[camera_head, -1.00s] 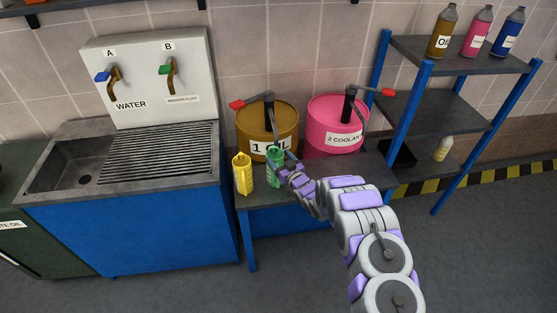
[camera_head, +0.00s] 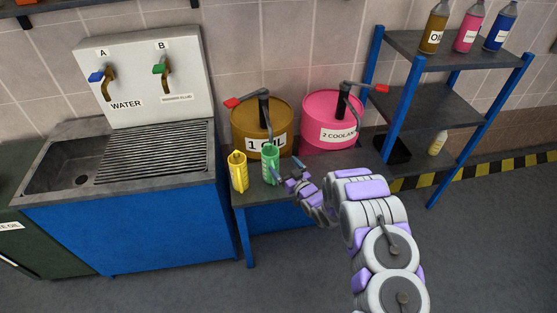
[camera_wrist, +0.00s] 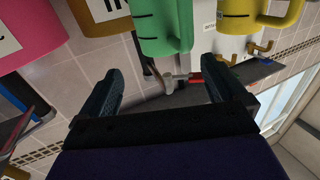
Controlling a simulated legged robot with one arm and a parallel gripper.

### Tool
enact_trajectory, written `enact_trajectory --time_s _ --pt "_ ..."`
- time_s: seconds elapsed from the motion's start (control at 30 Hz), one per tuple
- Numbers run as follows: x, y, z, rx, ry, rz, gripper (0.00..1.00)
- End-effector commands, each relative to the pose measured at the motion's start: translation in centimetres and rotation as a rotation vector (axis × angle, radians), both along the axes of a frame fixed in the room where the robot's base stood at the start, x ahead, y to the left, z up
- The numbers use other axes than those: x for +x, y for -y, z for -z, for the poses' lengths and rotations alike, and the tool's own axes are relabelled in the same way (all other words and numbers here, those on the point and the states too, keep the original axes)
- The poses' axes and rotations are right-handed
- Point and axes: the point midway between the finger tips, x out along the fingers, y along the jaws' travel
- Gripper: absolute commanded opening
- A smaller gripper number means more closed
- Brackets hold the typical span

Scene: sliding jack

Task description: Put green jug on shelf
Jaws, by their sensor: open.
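The green jug (camera_head: 270,165) stands upright on the low blue-legged table, in front of the brown oil drum. In the wrist view the green jug (camera_wrist: 162,28) is ahead of the fingers and apart from them. My gripper (camera_head: 287,173) is just to the right of the jug, open and empty; its two fingers (camera_wrist: 160,90) show wide apart in the wrist view. The blue-framed shelf (camera_head: 440,98) stands at the right, with dark boards at several heights.
A yellow jug (camera_head: 238,172) stands left of the green one. The brown drum (camera_head: 258,125) and pink coolant drum (camera_head: 328,122) stand behind. Bottles (camera_head: 468,27) fill part of the top board; the middle board (camera_head: 425,108) looks clear.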

Motion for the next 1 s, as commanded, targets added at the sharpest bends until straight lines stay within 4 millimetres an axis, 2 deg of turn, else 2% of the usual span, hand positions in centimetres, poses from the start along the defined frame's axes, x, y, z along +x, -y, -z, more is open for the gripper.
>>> enact_trajectory --time_s 0.2,0.5,0.77,0.87,1.0 --pt "-2.7 2.0 0.0 -0.002 -0.002 0.001 0.98" --pt "-4.0 2.9 -0.1 0.001 0.002 0.0 0.98" --pt "-3.5 3.6 -0.5 -0.041 -0.02 0.016 0.98" --pt "-2.5 5.1 -1.6 -0.115 -0.058 0.052 0.98" --pt "-1.3 8.5 -4.0 -0.249 -0.146 0.134 0.98"
